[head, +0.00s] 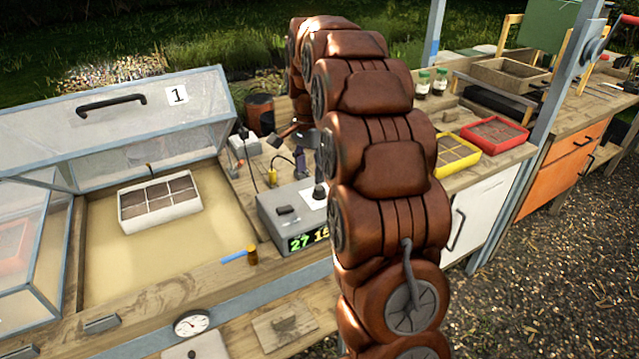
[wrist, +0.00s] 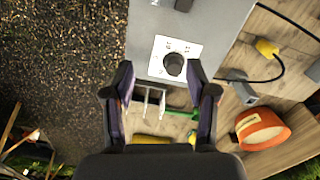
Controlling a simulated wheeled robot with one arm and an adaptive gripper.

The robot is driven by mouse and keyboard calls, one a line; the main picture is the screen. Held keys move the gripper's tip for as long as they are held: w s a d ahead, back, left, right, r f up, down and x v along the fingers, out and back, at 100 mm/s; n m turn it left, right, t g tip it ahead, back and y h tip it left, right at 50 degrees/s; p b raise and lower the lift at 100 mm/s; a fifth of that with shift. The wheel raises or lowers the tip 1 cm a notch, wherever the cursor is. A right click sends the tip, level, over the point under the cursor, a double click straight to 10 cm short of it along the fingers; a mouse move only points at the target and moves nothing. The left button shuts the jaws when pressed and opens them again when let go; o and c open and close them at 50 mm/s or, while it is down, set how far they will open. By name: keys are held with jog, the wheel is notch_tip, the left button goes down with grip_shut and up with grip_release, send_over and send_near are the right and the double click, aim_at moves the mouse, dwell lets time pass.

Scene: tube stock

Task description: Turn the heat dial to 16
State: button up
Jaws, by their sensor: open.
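The heat dial is a round black knob (wrist: 174,64) on a white scale plate (wrist: 157,68) on a grey control box (wrist: 205,22). In the head view the control box (head: 268,208) stands at the right of the cold frame, with the knob (head: 319,194) on top, partly behind my arm. Its display (head: 306,240) shows a green 27 and yellow digits that look like 15, partly cut off by my arm. My gripper (wrist: 160,78) is open and empty. In the wrist view its fingertips are either side of the plate's lower edge; contact with the knob is not visible.
A cold frame with a raised lid (head: 130,125) holds a white seed tray (head: 160,222). A yellow plug and cable (wrist: 266,48) and an orange object (wrist: 262,129) lie near the box. Red (head: 522,136) and yellow (head: 477,156) trays stand on the right bench.

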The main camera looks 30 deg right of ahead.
aim_at(319, 187)
jog(key=w+d, duration=0.1)
jog(key=w+d+m, duration=0.1)
jog(key=d, duration=0.1)
jog(key=w+d+f+m, duration=0.1)
jog(key=shift+d, duration=0.4)
jog(key=shift+f+m, duration=0.15)
jog(key=shift+m, duration=0.15)
jog(key=shift+f+p, duration=1.25)
jog(key=shift+f, duration=2.55)
jog(key=shift+c, duration=0.3)
grip_shut()
